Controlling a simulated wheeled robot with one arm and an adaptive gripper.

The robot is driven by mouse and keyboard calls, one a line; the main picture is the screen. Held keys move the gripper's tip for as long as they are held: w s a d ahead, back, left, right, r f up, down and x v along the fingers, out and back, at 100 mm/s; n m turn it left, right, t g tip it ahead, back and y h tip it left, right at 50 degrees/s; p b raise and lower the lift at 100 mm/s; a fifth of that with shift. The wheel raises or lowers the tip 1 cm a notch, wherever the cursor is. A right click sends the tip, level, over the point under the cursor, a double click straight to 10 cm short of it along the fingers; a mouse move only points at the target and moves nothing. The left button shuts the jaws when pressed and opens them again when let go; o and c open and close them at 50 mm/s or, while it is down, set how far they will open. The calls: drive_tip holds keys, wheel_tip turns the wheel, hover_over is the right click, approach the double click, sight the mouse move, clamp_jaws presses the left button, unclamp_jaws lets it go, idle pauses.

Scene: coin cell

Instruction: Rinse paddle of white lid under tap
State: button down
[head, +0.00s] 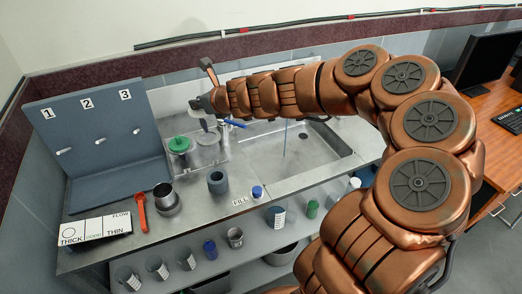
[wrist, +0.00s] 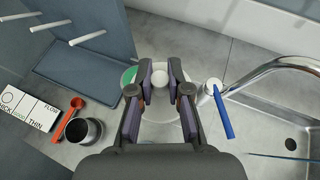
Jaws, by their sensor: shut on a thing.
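My gripper (wrist: 160,82) is shut on a small white round knob (wrist: 160,77), which I take to be the white lid's. A pale round shape lies below it, mostly hidden by the fingers; a paddle cannot be made out. In the head view my gripper (head: 203,106) is above a clear jar (head: 208,139), left of the sink. The steel tap (wrist: 270,68) arches over the sink (wrist: 268,118) on the right. Its blue lever (wrist: 223,115) lies between my gripper and the sink. A thin blue line (head: 285,140) stands under the spout, perhaps water.
A green-lidded jar (head: 180,146) stands close to the left. A grey pegboard stand (head: 95,140), a red spoon (head: 141,212), a steel cup (head: 166,197) and a flow card (head: 95,229) are further left. A dark cylinder (head: 217,182) stands in front.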

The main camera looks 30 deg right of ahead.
drive_tip(key=s+d+f+n+g+y+b, duration=0.3)
drive_tip(key=s+d+f+n+b, duration=0.9)
drive_tip(key=s+d+n, duration=0.35)
drive_tip(key=w+d+p, duration=0.3)
drive_tip(key=w+d, duration=0.7)
drive_tip(key=shift+w+d+r, duration=0.15)
drive_tip(key=shift+w+d, duration=0.05)
idle(1.0)
drive_tip(key=shift+s+a, duration=0.1)
idle(1.4)
drive_tip(key=s+a, duration=0.4)
drive_tip(key=shift+s+a+b, duration=0.35)
drive_tip(key=shift+a+b, duration=0.05)
drive_tip(key=shift+b, duration=0.05)
idle(0.4)
idle(1.0)
